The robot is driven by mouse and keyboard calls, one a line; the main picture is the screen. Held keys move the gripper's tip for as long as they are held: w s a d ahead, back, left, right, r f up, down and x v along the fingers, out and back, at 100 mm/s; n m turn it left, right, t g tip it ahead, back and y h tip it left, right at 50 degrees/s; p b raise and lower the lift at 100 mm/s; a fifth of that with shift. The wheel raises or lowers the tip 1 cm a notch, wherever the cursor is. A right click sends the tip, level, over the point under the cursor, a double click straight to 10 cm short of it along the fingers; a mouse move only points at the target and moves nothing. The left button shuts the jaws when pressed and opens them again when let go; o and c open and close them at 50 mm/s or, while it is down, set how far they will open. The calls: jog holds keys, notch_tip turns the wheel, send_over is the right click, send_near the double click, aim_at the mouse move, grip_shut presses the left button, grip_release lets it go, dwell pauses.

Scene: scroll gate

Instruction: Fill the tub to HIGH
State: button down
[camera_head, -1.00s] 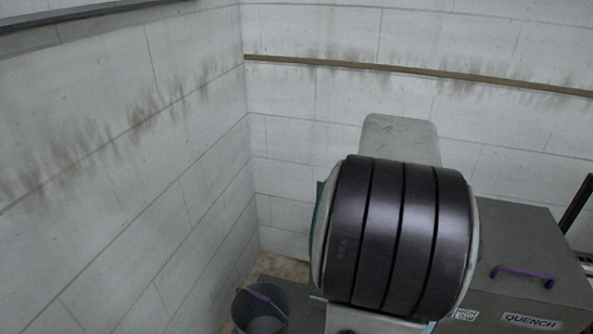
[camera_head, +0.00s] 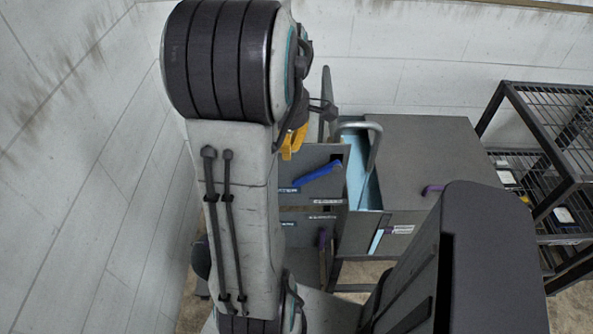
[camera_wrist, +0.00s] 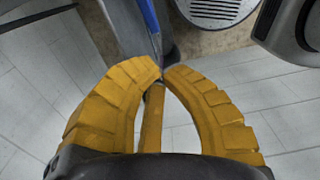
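The tub (camera_head: 365,213) is an opening in a grey cabinet at centre right of the head view, light blue inside, with a curved grey pipe over it. A narrow light-blue strip (camera_head: 376,241) shows on its front beside a small white label (camera_head: 403,229). A blue lever (camera_head: 318,175) sits on the grey panel left of the tub; a blue bar also shows in the wrist view (camera_wrist: 146,17). My gripper (camera_wrist: 162,69) has yellow fingers with tips nearly meeting and nothing clearly held. In the head view my gripper (camera_head: 291,154) is above and left of the lever, partly hidden by my arm.
A purple handle (camera_head: 432,188) is on the cabinet's right part, partly behind my own body. White labels mark the left panel (camera_head: 318,200). A black wire rack (camera_head: 545,130) stands at the right. Pale block walls close off the left and back.

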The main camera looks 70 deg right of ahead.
aim_at(305, 178)
jog(key=f, duration=0.2)
jog(key=s+f, duration=0.1)
jog(key=f, duration=0.4)
jog(key=shift+s+d+f, duration=0.1)
jog(key=shift+s+d, duration=0.15)
jog(key=shift+s+d+f, duration=0.15)
jog(key=shift+s+f, duration=0.25)
jog(key=shift+f, duration=0.15)
jog(key=shift+f, duration=0.15)
jog(key=f+b, duration=0.1)
jog(key=s+f+b, duration=0.1)
jog(key=f+b, duration=0.1)
jog(key=shift+s+d, duration=0.15)
jog(key=shift+d, duration=0.05)
jog(key=shift+s, duration=0.2)
jog(key=shift+d, duration=0.1)
jog(key=shift+w+r, duration=0.1)
jog(key=shift+r, duration=0.05)
